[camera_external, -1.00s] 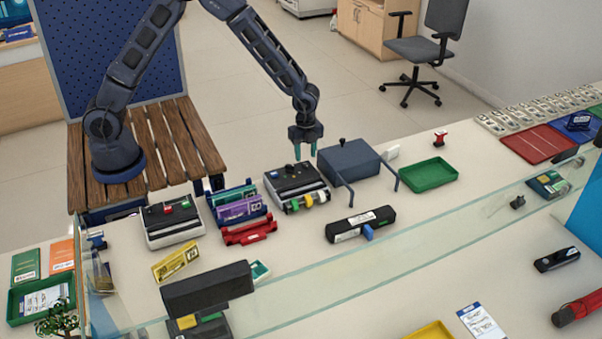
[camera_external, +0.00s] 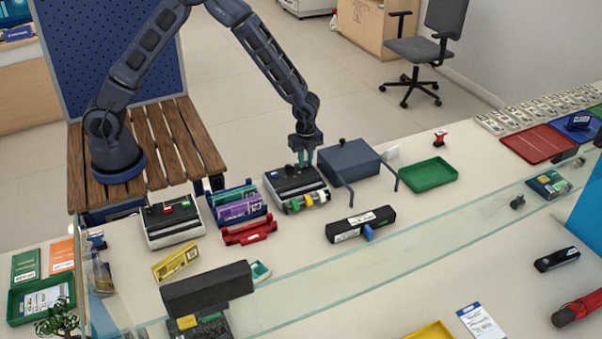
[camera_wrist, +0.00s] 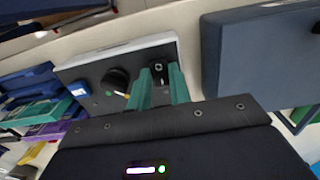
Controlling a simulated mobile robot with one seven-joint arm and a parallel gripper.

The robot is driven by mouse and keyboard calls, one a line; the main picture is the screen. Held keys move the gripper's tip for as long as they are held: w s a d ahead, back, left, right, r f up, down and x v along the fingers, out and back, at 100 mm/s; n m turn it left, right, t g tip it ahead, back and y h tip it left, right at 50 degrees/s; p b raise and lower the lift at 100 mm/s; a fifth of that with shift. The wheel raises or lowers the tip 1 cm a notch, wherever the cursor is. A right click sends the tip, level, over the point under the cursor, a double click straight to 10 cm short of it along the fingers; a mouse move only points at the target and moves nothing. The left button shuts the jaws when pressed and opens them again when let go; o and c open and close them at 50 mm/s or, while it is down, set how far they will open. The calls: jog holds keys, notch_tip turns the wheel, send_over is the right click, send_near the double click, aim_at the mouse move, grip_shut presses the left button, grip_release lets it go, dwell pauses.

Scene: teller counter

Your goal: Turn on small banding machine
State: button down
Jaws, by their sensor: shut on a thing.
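The machine with a black top, pale sides and coloured rolls at its front, apparently the small banding machine (camera_external: 293,180), stands on the counter in the external view. My gripper (camera_external: 305,162) points straight down over its back right part, fingertips at the top panel. In the wrist view the machine's dark panel (camera_wrist: 95,85) carries a round black knob (camera_wrist: 115,80) and a blue-and-white label (camera_wrist: 80,90). There my gripper (camera_wrist: 160,78) has its green fingers close together around a small dark switch (camera_wrist: 158,68). The fingers partly hide the switch, so its position cannot be told.
A blue-grey box (camera_external: 348,157) stands close to the right of the machine. Card racks (camera_external: 237,204) stand to its left, then another machine (camera_external: 172,222) with red and green buttons. A black device (camera_external: 350,226) lies in front, behind the glass screen. A green tray (camera_external: 428,174) lies farther right.

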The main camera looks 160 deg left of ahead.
jog(key=shift+w, duration=0.1)
jog(key=shift+w+f+g, duration=0.1)
jog(key=shift+w+g, duration=0.1)
jog(key=shift+g, duration=0.7)
jog(key=shift+w+g, duration=0.2)
jog(key=shift+g, duration=0.7)
jog(key=c, duration=1.3)
grip_release()
jog(key=v, duration=1.1)
jog(key=shift+f, duration=0.1)
